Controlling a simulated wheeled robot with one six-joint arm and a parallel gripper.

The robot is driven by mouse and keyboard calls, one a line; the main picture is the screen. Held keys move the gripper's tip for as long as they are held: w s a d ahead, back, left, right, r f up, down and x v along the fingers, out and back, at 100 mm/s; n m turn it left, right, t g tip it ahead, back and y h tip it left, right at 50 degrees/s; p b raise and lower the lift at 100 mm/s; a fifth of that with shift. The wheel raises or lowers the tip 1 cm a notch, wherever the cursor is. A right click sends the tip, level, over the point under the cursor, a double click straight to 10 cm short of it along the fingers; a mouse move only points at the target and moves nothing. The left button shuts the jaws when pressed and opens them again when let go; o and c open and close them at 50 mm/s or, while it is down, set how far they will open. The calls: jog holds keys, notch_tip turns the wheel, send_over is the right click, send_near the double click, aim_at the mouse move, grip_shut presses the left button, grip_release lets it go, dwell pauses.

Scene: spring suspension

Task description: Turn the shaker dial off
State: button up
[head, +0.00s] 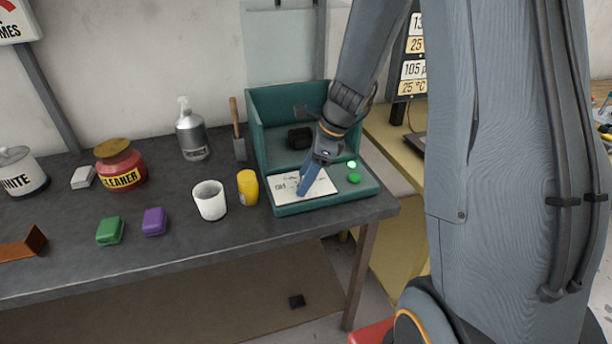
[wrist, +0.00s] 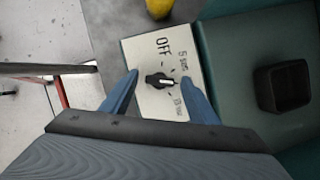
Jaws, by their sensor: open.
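The shaker (head: 262,128) is a teal machine at the right end of the bench. Its sloped front has a white dial panel (head: 318,187), also seen in the wrist view (wrist: 143,50). The panel is marked OFF and with two time settings. The black dial (wrist: 154,82) has a white pointer mark turned to the right in the wrist view, away from OFF. My gripper (head: 304,190) reaches down over the panel and hides the dial in the head view. In the wrist view my gripper (wrist: 160,77) is open, with one blue finger on each side of the dial. Contact cannot be told.
A black holder (head: 299,138) sits in the shaker.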

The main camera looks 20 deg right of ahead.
jog(key=c, duration=1)
jog(key=shift+c, duration=0.2)
jog(key=shift+n, duration=0.3)
jog(key=n+g, duration=0.1)
jog(key=n, duration=0.1)
jog(key=n+p, duration=0.1)
jog(key=n, duration=0.1)
jog(key=shift+w+g+y, duration=0.2)
jog(key=shift+g+y, duration=0.1)
jog(key=shift+g, duration=0.1)
jog(key=n+g, duration=0.1)
jog(key=n, duration=0.1)
jog(key=n+p, duration=0.1)
jog(key=n, duration=0.2)
jog(key=shift+w+g, duration=0.15)
jog(key=shift+g, duration=0.25)
jog(key=n+g+h, duration=0.1)
jog(key=n, duration=0.3)
jog(key=shift+w+a, duration=0.15)
jog(key=shift+n+g+h, duration=0.6)
jog(key=shift+n+h, duration=0.3)
jog(key=shift+n, duration=1.2)
jog(key=shift+a, duration=0.1)
